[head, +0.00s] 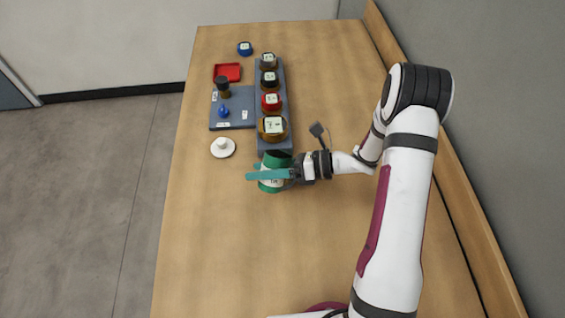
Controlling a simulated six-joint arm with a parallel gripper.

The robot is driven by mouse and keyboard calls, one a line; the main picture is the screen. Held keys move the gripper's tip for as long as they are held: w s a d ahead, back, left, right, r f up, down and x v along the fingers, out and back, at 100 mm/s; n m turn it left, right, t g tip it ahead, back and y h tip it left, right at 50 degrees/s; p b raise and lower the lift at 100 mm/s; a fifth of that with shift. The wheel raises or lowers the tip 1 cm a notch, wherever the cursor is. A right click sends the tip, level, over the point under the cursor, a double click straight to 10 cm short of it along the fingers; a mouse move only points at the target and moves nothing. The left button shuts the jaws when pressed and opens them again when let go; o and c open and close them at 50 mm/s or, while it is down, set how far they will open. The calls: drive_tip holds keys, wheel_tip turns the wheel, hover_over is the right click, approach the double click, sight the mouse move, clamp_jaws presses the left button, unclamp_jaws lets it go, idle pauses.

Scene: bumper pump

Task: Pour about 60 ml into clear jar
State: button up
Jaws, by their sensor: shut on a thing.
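My gripper (268,174), with teal fingers, is shut on a green container (272,186) with a white label. The container is near the front end of the blue-grey rack; whether it touches the table cannot be told. The fingers and gripper body cover part of it. I cannot pick out the clear jar with certainty. A dark-topped, amber-looking jar (222,87) and a small blue item (224,112) are on a blue-grey board (238,121), left of the rack.
The blue-grey rack (284,98) holds several round labelled containers in a row. A white round item (222,147) with a raised middle lies left of my gripper. A red tray (227,72) and a blue round item (244,48) are farther back. The near table (225,250) is clear.

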drive_tip(key=shift+w+r+m+g+y, duration=0.15)
drive_tip(key=shift+r+m+y, duration=0.25)
drive_tip(key=shift+m, duration=0.3)
drive_tip(key=shift+s+r+m+g+y, duration=0.15)
drive_tip(key=shift+r+m+y, duration=0.2)
drive_tip(key=shift+m, duration=0.35)
drive_tip(key=shift+w, duration=0.1)
drive_tip(key=shift+f+m+y, duration=0.25)
drive_tip(key=shift+m, duration=0.35)
drive_tip(key=shift+w+d+r+m+y, duration=0.1)
drive_tip(key=shift+r+m+y, duration=0.4)
drive_tip(key=shift+m, duration=0.5)
drive_tip(key=shift+g, duration=0.3)
drive_tip(key=n+h, duration=0.1)
drive_tip(key=n, duration=0.1)
drive_tip(key=n+h, duration=0.1)
drive_tip(key=n, duration=0.1)
drive_tip(key=shift+f, duration=0.35)
drive_tip(key=shift+f, duration=0.1)
